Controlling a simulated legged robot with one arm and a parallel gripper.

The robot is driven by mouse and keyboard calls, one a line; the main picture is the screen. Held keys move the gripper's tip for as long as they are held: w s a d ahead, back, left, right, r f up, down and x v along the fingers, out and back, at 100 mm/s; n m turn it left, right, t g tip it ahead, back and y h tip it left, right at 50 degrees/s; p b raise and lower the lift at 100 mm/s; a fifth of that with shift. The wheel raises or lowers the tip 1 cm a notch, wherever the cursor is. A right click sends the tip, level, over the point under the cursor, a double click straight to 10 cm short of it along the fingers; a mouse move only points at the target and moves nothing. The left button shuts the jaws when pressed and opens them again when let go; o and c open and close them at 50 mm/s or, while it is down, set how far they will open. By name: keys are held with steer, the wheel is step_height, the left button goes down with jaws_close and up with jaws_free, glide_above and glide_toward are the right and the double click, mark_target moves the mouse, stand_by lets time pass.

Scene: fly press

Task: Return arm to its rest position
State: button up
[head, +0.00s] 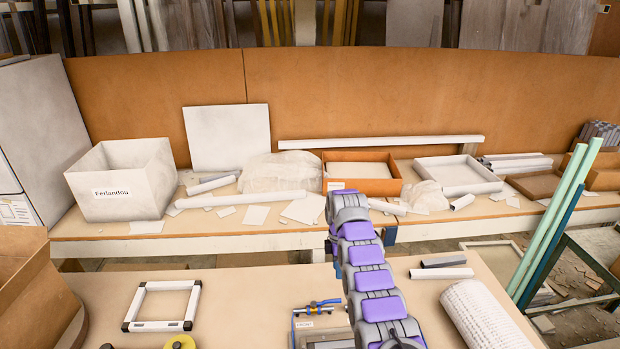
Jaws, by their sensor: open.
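My purple and grey segmented arm (365,265) rises from the bottom edge, right of centre, in the head view. It reaches forward over the near table and ends in a rounded grey joint in front of the far bench. I cannot make out the gripper or its fingers beyond that joint. Nothing is visibly held. A small device with a blue handle (318,306) and a label stands just left of the arm at the bottom edge, partly cut off.
The near table (240,290) holds a square frame (162,306) at left and a white roll (487,315) at right. Behind, a long bench (270,222) carries a white box (124,180), an orange tray (361,173) and a white tray (456,176). Green poles (545,235) stand at right.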

steer(key=s+d+r+m, duration=0.1)
steer(key=s+r+m, duration=0.4)
steer(key=s+r, duration=0.5)
steer(key=s+r+m, duration=0.4)
steer(key=s+r, duration=0.3)
steer(key=r, duration=0.6)
steer(key=s+a+r+m+b, duration=0.1)
steer(key=s+r+m, duration=0.15)
steer(key=s, duration=0.75)
steer(key=s+r+m, duration=0.1)
steer(key=s+m, duration=0.2)
steer(key=s, duration=0.6)
steer(key=s+a+f+m, duration=0.1)
steer(key=s+f, duration=0.1)
steer(key=s, duration=0.7)
steer(key=s+f+m, duration=0.2)
steer(key=s, duration=0.7)
steer(key=shift+s+a+f, duration=0.25)
steer(key=shift+s+a, duration=0.1)
steer(key=shift+m, duration=0.25)
